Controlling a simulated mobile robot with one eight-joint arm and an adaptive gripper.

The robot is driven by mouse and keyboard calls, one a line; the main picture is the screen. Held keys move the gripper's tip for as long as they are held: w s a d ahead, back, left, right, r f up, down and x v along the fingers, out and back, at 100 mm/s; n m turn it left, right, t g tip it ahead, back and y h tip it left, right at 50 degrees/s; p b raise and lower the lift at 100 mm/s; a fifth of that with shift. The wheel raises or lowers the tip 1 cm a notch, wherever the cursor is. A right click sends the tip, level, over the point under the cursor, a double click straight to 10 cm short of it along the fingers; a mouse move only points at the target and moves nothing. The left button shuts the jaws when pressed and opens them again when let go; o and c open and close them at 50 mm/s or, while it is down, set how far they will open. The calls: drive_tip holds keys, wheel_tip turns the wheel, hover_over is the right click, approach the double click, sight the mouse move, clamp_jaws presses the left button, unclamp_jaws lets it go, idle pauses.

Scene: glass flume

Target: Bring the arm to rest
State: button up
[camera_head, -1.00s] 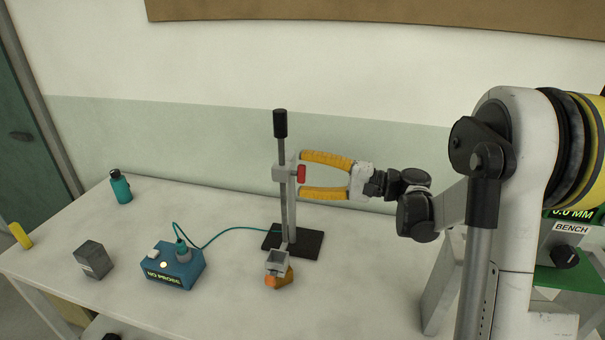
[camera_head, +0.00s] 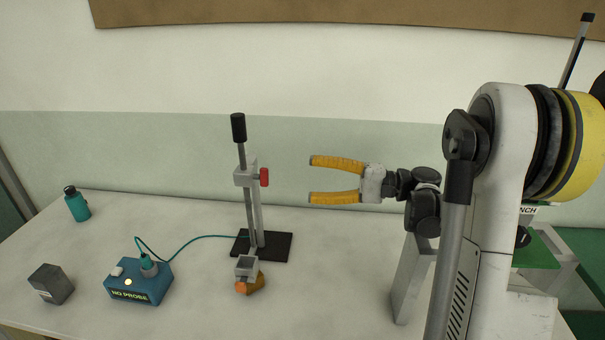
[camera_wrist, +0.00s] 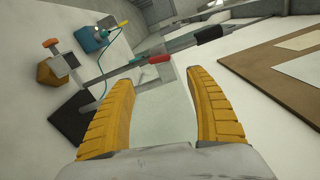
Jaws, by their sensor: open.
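My gripper (camera_head: 312,180) is open and empty, with yellow padded fingers pointing left above the bench. It is to the right of the stand (camera_head: 245,190), clear of its red knob (camera_head: 264,177). In the wrist view my open fingers (camera_wrist: 165,85) frame bare pale wall and bench, with the stand and red knob (camera_wrist: 160,59) beyond the fingertips. My arm is stretched out to the left from its shoulder at the right of the head view.
On the bench (camera_head: 330,280) are a blue box (camera_head: 139,282) reading NO PROBE with a teal cable, an orange-brown block (camera_head: 252,285) under the stand's holder, a dark grey block (camera_head: 51,283) and a teal bottle (camera_head: 76,204). A brown board (camera_head: 340,15) hangs on the wall.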

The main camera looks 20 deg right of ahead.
drive_tip(key=s+a+f+n+g+h, duration=0.25)
drive_tip(key=s+a+h, duration=0.45)
drive_tip(key=a, duration=0.6)
drive_tip(key=s+d+f+n+h, duration=0.1)
drive_tip(key=s+f+n+h, duration=0.1)
drive_tip(key=s+h, duration=0.2)
drive_tip(key=s+d+f+n+h, duration=0.2)
drive_tip(key=s+f+n+h, duration=0.1)
drive_tip(key=s, duration=0.7)
drive_tip(key=shift+f+n+t+h+b, duration=0.15)
drive_tip(key=shift+n+t+h+b, duration=0.25)
drive_tip(key=shift+h, duration=0.4)
